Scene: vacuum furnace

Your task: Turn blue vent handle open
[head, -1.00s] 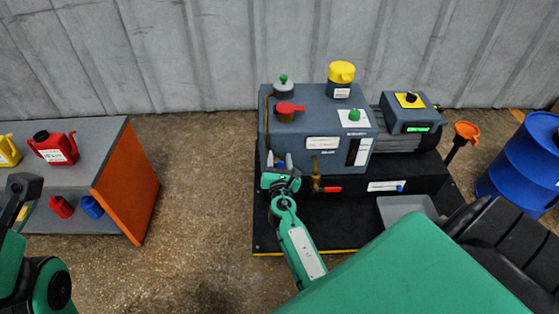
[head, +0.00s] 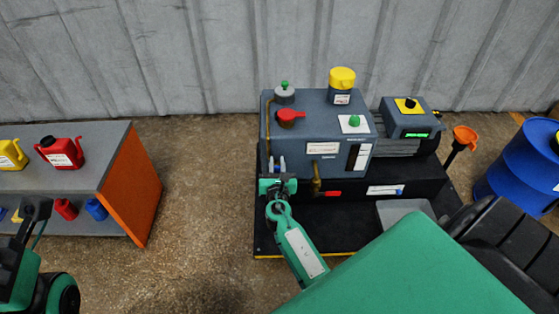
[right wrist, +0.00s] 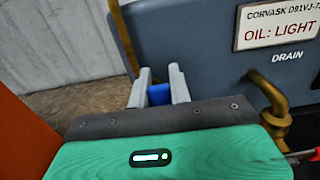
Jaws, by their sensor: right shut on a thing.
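The blue vent handle (right wrist: 158,94) shows in the right wrist view as a small blue piece between the two grey fingers of my right gripper (right wrist: 158,88). The fingers are shut on it and hide most of it. In the head view my right gripper (head: 276,164) is at the front left of the grey pump housing (head: 290,141), with its fingers pointing toward the wall. The handle's angle cannot be told. My left gripper (head: 38,209) is a dark shape at the left edge, away from the pump; its jaws are not clear.
A brass drain pipe with a red handle (head: 328,193) is just right of my right gripper. A second blue piece (head: 400,189) is farther right on the black base. A bench (head: 90,180) with cans stands left, a blue drum (head: 525,160) right. Floor between bench and pump is clear.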

